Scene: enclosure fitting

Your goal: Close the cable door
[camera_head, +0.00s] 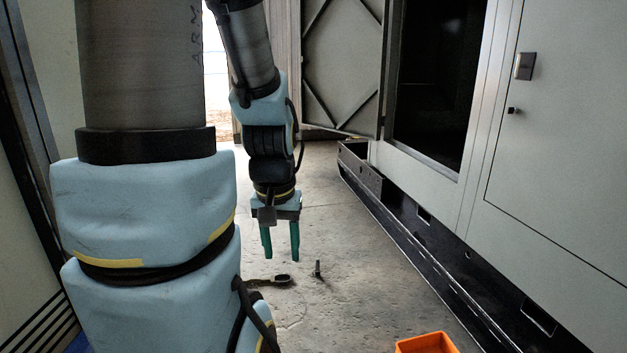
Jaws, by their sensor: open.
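A grey door panel (342,62) with diagonal braces stands swung open at the far side of the enclosure. It is beside a dark opening (432,75) in the enclosure's side. This looks like the cable door; no label shows. My gripper (281,250) hangs pointing down over the concrete floor, left of the enclosure. Its two green fingers are apart with nothing between them. It is clear of the door, in front of it and lower in the picture. The top of the door is cut off by the picture's edge.
A closed panel (570,130) with a dark latch (525,66) is on the right. A black base rail (420,250) runs along the enclosure's foot. An orange bin (426,344) is at the bottom. A small upright peg (317,268) stands on the floor. Mid-floor is mostly free.

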